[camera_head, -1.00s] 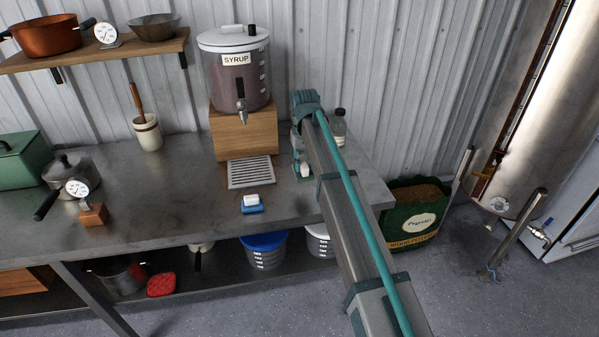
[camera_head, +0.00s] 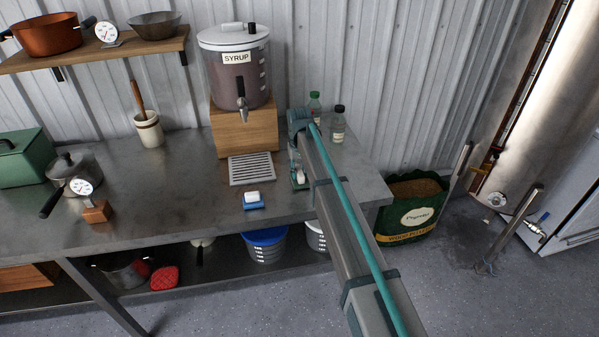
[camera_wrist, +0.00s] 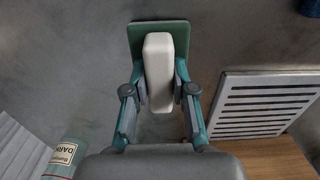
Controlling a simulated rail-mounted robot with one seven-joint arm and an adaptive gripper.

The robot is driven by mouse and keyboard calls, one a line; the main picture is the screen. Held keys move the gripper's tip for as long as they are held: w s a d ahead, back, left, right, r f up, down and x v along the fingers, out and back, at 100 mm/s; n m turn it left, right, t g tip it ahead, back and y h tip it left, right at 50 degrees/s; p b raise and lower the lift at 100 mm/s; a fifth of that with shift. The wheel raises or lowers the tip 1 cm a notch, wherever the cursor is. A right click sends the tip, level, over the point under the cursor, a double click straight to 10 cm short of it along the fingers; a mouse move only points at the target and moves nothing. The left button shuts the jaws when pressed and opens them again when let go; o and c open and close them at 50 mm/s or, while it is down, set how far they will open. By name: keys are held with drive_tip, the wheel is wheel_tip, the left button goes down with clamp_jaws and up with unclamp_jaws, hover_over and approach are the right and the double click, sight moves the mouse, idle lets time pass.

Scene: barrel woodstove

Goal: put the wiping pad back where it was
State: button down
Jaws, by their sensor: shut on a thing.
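A pad with a green base and a white block-shaped grip (camera_wrist: 158,70) is between the fingers of my gripper (camera_wrist: 160,100) in the wrist view. The fingers are shut on the sides of the white grip, and the green base (camera_wrist: 138,38) shows beyond it. In the head view the green pad (camera_head: 300,179) shows small beneath my gripper (camera_head: 297,165), over the right part of the metal table (camera_head: 180,190). I cannot tell whether its base touches the table. A similar pad with a blue base (camera_head: 254,204) and white top lies on the table to the left, near the front edge.
A slotted drip grate (camera_head: 251,169) lies left of my gripper, before the syrup dispenser (camera_head: 236,75) on its wooden block (camera_head: 243,130). A green-capped bottle (camera_head: 315,108) and a dark-capped bottle (camera_head: 338,125) stand behind my gripper. Bare table lies around the blue pad.

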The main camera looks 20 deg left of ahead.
sight(299, 170)
drive_tip(key=shift+f, duration=0.15)
drive_tip(key=c, duration=1)
unclamp_jaws()
drive_tip(key=shift+o, duration=0.2)
wheel_tip(299, 170, up, 12)
drive_tip(key=b, duration=0.3)
drive_tip(key=shift+r, duration=0.2)
